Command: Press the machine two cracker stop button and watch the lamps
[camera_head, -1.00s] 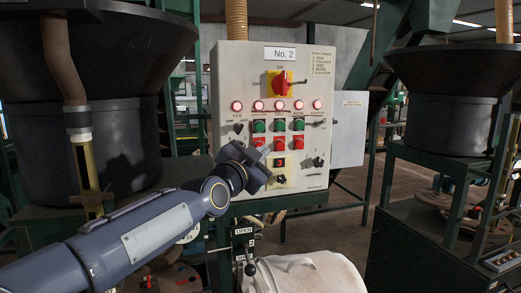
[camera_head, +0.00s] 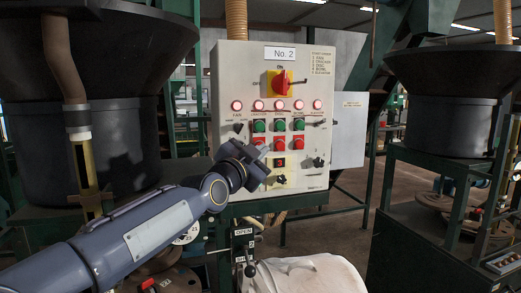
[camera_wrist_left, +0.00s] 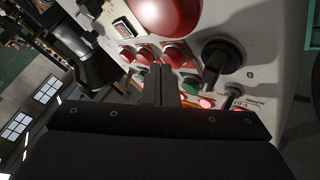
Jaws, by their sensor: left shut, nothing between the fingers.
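The grey control panel (camera_head: 228,80) marked No. 2 faces me. A row of several red lamps (camera_head: 279,105) is lit across it. Below the middle lamps are three green buttons, and under these three red buttons. The leftmost red button (camera_head: 258,141), in the second lamp's column, appears to be the cracker stop; its small label is blurred. My left gripper (camera_head: 265,153) is shut and empty, its tips just below that button. In the left wrist view the shut fingers (camera_wrist_left: 162,70) overlap the button rows; I cannot tell whether they touch. My right gripper is not in view.
A red rotary switch (camera_head: 281,84) on a yellow plate is higher on the panel. Black knobs flank the buttons, such as the one at right (camera_head: 318,162). A large red rounded control (camera_wrist_left: 168,14) is close in the left wrist view. A white sack (camera_head: 310,275) stands below.

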